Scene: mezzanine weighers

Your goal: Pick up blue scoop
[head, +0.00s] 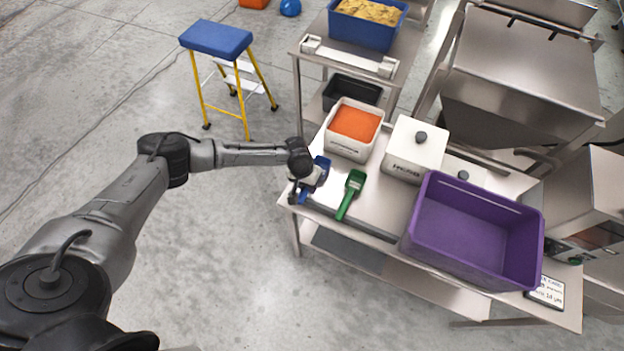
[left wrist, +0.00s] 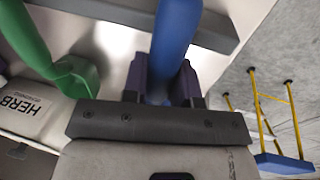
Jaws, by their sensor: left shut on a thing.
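The blue scoop (head: 322,164) is at the left end of the steel table, partly hidden by my left gripper (head: 308,183). In the left wrist view the blue scoop (left wrist: 172,45) runs between the two purple-grey fingers of my left gripper (left wrist: 165,80), which is shut on it. I cannot tell whether the scoop still touches the table. A green scoop (head: 351,192) lies just to the right on the table; it also shows in the left wrist view (left wrist: 45,55). My right gripper is not in view.
A white bin of orange powder (head: 346,150), a white lidded bin (head: 411,165) and a large purple crate (head: 425,225) stand on the steel table. A blue-topped yellow step stool (head: 216,39) stands on the floor behind my left arm. The floor at left is clear.

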